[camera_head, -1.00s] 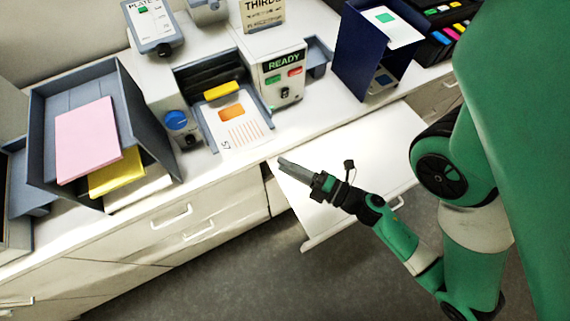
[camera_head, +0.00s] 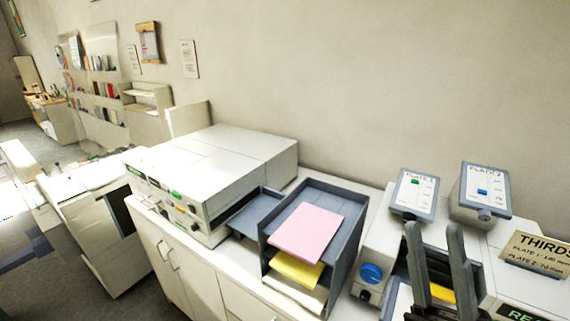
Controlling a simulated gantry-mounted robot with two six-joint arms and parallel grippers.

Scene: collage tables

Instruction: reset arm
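My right gripper (camera_head: 434,230) shows at the lower right of the head view. Its two dark grey fingers point up and stand apart, with nothing seen between them. They appear in front of the feed unit of a white machine (camera_head: 375,250) with a blue knob and partly cover it. Whether they touch it cannot be told. My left gripper is not in view.
A grey tray stack (camera_head: 352,245) holds a pink sheet (camera_head: 307,232) and yellow sheets (camera_head: 297,270). A large white machine (camera_head: 215,160) stands to its left. Two plate panels (camera_head: 413,192) and a THIRDS sign (camera_head: 538,252) are at right. Floor shows at lower left.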

